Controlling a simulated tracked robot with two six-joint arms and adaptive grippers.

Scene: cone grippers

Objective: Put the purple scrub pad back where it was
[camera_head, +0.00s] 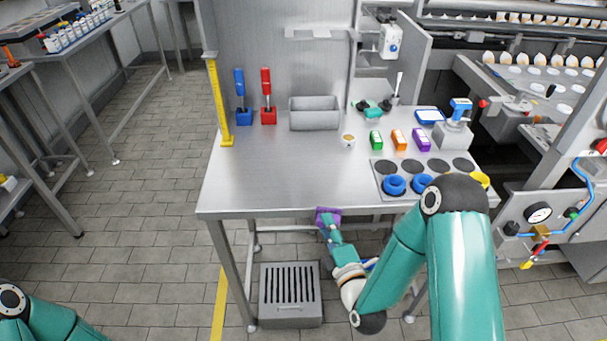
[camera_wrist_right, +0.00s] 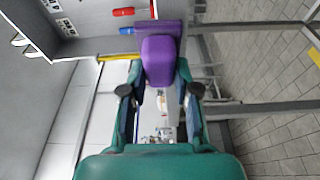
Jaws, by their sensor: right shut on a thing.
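The purple scrub pad (camera_head: 328,213) is at the front edge of the steel table (camera_head: 270,175) in the head view. My right gripper (camera_head: 328,225) is shut on it and holds it at about the height of the table's front edge. In the right wrist view the purple pad (camera_wrist_right: 159,60) sits between the fingertips of my right gripper (camera_wrist_right: 160,85). I cannot tell whether the pad touches the table. My left arm shows at the lower left of the head view, but its gripper is out of view.
A blue tool (camera_head: 240,95), a red tool (camera_head: 266,95) and a grey bin (camera_head: 315,114) stand at the table's back. A yellow post (camera_head: 218,105) stands at the left. Green, orange and purple boxes and a tray with round wells (camera_head: 385,189) are at the right. The table's left front is clear.

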